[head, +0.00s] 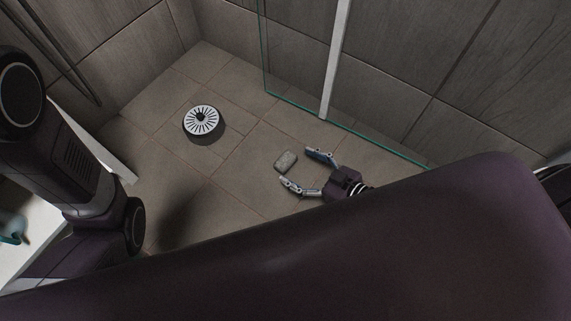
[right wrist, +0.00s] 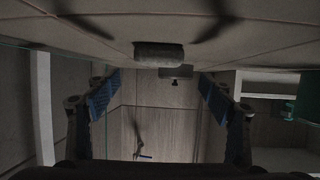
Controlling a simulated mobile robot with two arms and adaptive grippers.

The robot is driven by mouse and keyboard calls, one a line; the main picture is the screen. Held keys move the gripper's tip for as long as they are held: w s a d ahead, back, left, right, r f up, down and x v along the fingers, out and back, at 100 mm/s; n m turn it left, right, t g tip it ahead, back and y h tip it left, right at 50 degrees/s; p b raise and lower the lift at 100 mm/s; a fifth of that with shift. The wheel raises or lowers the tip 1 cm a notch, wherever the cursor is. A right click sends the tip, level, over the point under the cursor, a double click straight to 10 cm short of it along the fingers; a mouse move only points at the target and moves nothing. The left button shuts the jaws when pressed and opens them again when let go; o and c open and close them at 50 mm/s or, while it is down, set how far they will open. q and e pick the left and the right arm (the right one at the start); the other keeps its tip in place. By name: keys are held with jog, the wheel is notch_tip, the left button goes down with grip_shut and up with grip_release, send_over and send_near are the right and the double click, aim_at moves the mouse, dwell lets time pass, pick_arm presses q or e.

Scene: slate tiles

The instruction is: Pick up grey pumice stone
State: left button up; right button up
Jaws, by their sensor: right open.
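The grey pumice stone (head: 286,161) lies on the tiled shower floor in the head view. It also shows in the right wrist view (right wrist: 159,54), ahead of the fingers and near the top middle. My right gripper (head: 296,168) is open, its two fingers reaching toward the stone from the right. The stone is at the opening between the fingertips, and I see no clear contact. In the right wrist view the blue-padded fingers (right wrist: 160,92) stand wide apart with nothing between them. My left gripper does not show; only part of the left arm is seen.
A round white slotted drain or disc (head: 201,120) stands on the floor to the left of the stone. A glass panel (head: 297,104) with a pale post (head: 335,60) rises behind the right gripper. A white ledge (head: 30,235) is at the left. Floor around the stone is clear.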

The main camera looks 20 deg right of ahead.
aim_at(283, 158)
jog(key=b+x, duration=0.2)
jog(key=x, duration=0.3)
jog(key=shift+f, duration=0.1)
jog(key=shift+b+x, duration=0.45)
jog(key=shift+x, duration=0.45)
jog(key=shift+w+a, duration=0.1)
jog(key=shift+w, duration=0.25)
jog(key=c, duration=1.3)
